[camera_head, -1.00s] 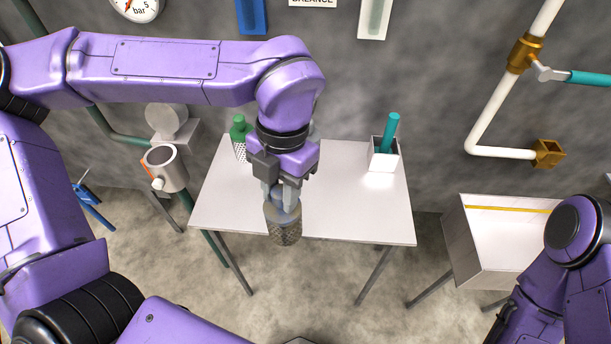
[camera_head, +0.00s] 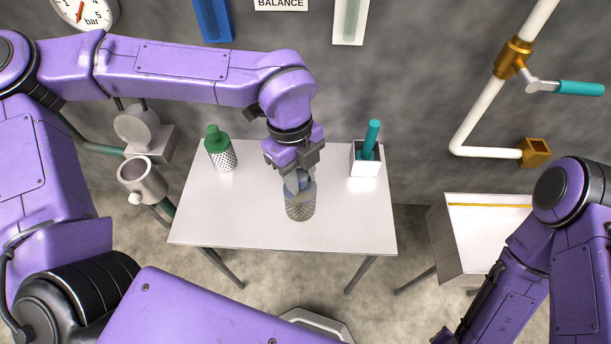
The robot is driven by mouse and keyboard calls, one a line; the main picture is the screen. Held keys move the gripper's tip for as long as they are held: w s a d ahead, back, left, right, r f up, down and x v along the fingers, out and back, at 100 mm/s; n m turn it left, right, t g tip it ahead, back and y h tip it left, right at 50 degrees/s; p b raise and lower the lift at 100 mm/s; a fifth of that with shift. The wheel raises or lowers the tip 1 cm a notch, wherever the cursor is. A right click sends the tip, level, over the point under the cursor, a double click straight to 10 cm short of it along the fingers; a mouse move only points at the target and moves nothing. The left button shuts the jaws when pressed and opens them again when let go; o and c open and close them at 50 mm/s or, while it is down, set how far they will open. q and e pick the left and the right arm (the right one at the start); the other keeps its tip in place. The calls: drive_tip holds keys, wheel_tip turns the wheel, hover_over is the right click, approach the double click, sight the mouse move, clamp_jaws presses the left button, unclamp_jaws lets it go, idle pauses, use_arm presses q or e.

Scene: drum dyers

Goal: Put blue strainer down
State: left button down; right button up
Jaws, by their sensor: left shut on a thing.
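The blue strainer (camera_head: 300,207) has a mesh metal body and a blue top. It is upright over the middle front part of the white table (camera_head: 215,230). My left gripper (camera_head: 298,184) points down from above and is shut on its blue top. I cannot tell whether the strainer's base touches the table top. My right arm shows at the right edge, but its gripper is not in view.
A green-topped strainer (camera_head: 221,152) stands at the table's back left. A white square holder (camera_head: 366,167) with a teal stick (camera_head: 371,138) stands at the back right. A metal cup-like vessel (camera_head: 142,181) is left of the table. A white basin (camera_head: 480,235) is at right.

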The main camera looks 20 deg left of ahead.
use_arm(q)
drive_tip(key=f, duration=0.2)
drive_tip(key=w+f, duration=0.1)
drive_tip(key=f, duration=0.1)
drive_tip(key=w+f+p, duration=0.1)
drive_tip(key=shift+w+d+f, duration=0.2)
drive_tip(key=shift+d+f, duration=0.2)
drive_tip(key=shift+f, duration=0.3)
drive_tip(key=c, duration=0.8)
unclamp_jaws()
drive_tip(key=shift+r, duration=0.3)
drive_tip(key=r, duration=0.4)
drive_tip(key=a+r+b, duration=0.1)
drive_tip(key=r, duration=0.2)
drive_tip(key=w+r, duration=0.1)
drive_tip(key=r, duration=0.3)
drive_tip(key=shift+a+r+b, duration=0.3)
drive_tip(key=shift+s, duration=0.1)
